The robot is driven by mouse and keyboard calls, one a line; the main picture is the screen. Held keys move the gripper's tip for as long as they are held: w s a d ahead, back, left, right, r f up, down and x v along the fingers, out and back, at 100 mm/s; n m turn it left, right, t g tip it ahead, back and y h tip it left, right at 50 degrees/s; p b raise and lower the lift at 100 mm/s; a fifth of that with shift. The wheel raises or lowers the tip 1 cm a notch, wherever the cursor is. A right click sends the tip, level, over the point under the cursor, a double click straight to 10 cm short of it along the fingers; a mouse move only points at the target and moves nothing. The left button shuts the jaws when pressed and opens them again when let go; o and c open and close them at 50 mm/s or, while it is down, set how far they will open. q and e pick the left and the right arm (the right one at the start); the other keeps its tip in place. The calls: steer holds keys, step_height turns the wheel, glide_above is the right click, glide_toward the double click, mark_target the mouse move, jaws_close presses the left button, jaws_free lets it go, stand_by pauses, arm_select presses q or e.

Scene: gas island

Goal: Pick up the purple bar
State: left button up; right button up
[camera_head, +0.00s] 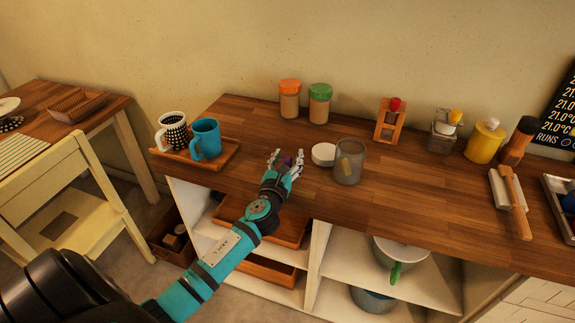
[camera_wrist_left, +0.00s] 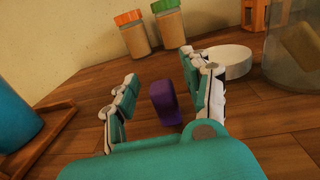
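The purple bar (camera_wrist_left: 165,103) stands on the wooden counter, between the fingers of my left gripper (camera_wrist_left: 160,100) in the left wrist view. The fingers are spread, with a gap visible on both sides of the bar. In the head view, my left gripper (camera_head: 284,167) reaches over the counter's front edge, and only a small purple patch of the bar (camera_head: 287,160) shows between its fingers. My right gripper is in neither view.
A white round lid (camera_head: 323,154) and a glass jar (camera_head: 349,163) stand close on the right. A tray (camera_head: 225,157) with a blue mug (camera_head: 206,140) and a dotted mug (camera_head: 173,131) is on the left. Two jars with orange (camera_head: 289,100) and green (camera_head: 319,104) lids stand behind.

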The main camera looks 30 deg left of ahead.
mark_target(288, 158)
arm_select(q)
jaws_close()
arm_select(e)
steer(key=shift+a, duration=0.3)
arm_select(q)
steer(key=shift+r, duration=0.1)
steer(key=shift+r+p, duration=0.3)
steer(key=shift+r, duration=0.35)
step_height(288, 158, up, 2)
steer(key=shift+r+p, duration=0.25)
steer(key=shift+p, duration=0.15)
steer(key=r+b+v, duration=0.1)
steer(key=v, duration=1.5)
steer(key=shift+a, duration=0.4)
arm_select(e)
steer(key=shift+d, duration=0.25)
arm_select(q)
steer(key=shift+s, duration=0.15)
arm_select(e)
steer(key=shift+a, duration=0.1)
